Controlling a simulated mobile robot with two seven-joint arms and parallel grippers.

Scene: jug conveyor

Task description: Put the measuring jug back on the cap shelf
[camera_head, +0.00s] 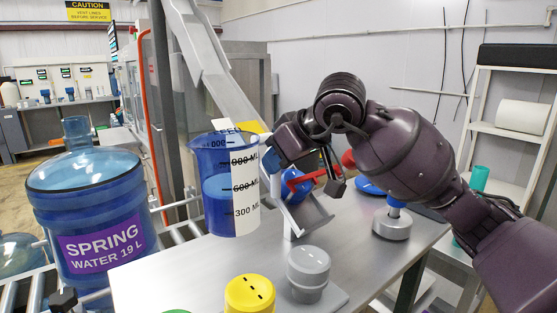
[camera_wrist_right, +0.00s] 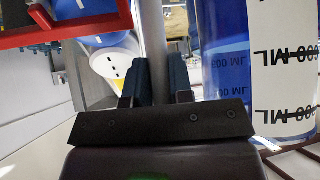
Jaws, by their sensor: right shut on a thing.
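The measuring jug (camera_head: 218,205) is a clear blue beaker with a white scale strip, and blue contents reach about its 600 mark. It is upright at the left end of the steel table; I cannot tell whether its base touches anything. My right gripper (camera_head: 282,158) is beside the jug, on its right. In the right wrist view its fingers (camera_wrist_right: 157,88) close around a grey upright bar, seemingly the jug's handle, with the jug wall (camera_wrist_right: 225,65) just to the right. I cannot tell for sure which surface is the cap shelf. My left gripper is out of view.
The steel table (camera_head: 185,275) bears a yellow cap (camera_head: 250,295) and a grey cap (camera_head: 308,272). A grey angled ledge (camera_head: 312,216) stands behind them, near a red bar (camera_head: 305,180). A large blue water bottle (camera_head: 90,215) stands on rollers at left.

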